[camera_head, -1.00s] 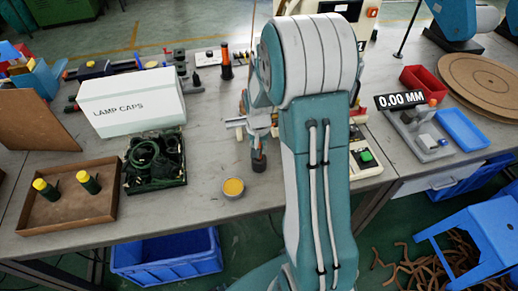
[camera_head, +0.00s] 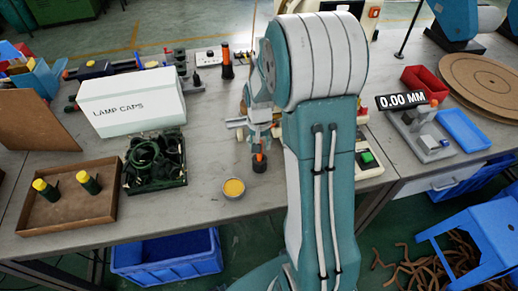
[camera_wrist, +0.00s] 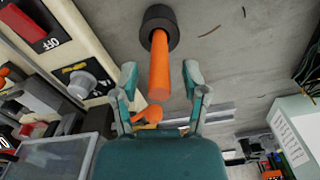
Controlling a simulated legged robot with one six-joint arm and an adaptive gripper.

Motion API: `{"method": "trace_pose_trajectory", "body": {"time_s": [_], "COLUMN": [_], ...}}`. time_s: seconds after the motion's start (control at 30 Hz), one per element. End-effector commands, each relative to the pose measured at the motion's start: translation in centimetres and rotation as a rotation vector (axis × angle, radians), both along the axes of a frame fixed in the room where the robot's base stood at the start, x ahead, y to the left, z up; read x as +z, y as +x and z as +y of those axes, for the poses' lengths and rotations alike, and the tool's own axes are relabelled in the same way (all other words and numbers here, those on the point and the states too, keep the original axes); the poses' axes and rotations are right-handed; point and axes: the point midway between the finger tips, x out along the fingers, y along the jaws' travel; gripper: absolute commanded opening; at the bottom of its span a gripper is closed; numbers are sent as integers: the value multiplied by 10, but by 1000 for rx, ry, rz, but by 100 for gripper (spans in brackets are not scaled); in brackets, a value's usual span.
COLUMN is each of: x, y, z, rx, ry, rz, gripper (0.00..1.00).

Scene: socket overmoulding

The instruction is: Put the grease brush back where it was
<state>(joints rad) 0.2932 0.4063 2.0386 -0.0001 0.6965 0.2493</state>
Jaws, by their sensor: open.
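An orange-handled tool, which looks like the grease brush (camera_wrist: 159,68), stands upright with its dark end in or on a round black base (camera_wrist: 160,27). In the head view the brush (camera_head: 259,151) stands near the table's front edge, right of a round tin of yellow grease (camera_head: 234,188). My gripper (camera_wrist: 160,74) is open, its two fingers on either side of the orange handle with gaps showing. In the head view my gripper (camera_head: 259,138) is just above the brush, partly hidden by my arm. The bristles are not visible.
A tray of dark green parts (camera_head: 155,163), a brown tray with two yellow-topped pieces (camera_head: 70,200) and a LAMP CAPS box (camera_head: 130,100) stand to the left. A machine with a red OFF switch (camera_wrist: 27,22) is close beside my gripper. Bare table surrounds the tin.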

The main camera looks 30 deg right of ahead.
Motion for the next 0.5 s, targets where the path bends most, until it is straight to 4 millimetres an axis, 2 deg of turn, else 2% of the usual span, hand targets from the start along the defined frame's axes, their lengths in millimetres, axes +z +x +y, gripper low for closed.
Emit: {"method": "trace_pose_trajectory", "body": {"time_s": [0.03, 0.2, 0.3, 0.5], "x": [13, 47, 62, 79], "y": [-1, -2, -3, -4], "z": [0, 0, 0, 1], "rx": [0, 0, 0, 3], "ry": [-2, -1, -1, -1], "rz": [-6, -4, -4, -4], "gripper": [57, 57, 57, 57]}}
